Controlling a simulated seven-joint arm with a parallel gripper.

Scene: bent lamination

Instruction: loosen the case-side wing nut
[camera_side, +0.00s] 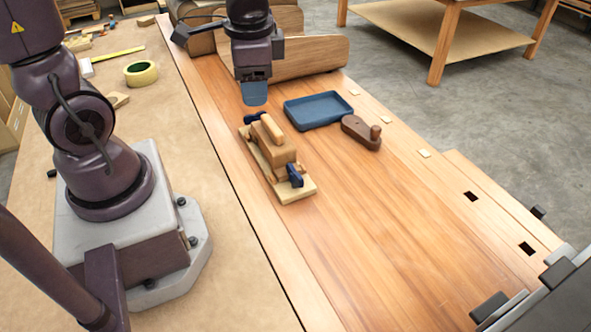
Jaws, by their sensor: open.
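A small wooden press (275,145) of stacked blocks on a pale base board (299,192) sits on the workbench. It has a dark blue wing nut (295,175) at its near end and another blue wing nut (256,117) at its far end. I cannot tell from this view which one is the case-side nut. My gripper (254,98) points down with blue-grey fingertips, just behind the far wing nut in the picture and apart from it. It is open and appears empty. The gap between the fingers is hidden from this angle.
A blue tray (318,124) and a dark wooden hand plane (361,132) lie right of the press. A curved wooden panel (310,58) stands behind my gripper. A tape roll (141,73) lies at left. The bench front is clear up to a dark vise (545,305).

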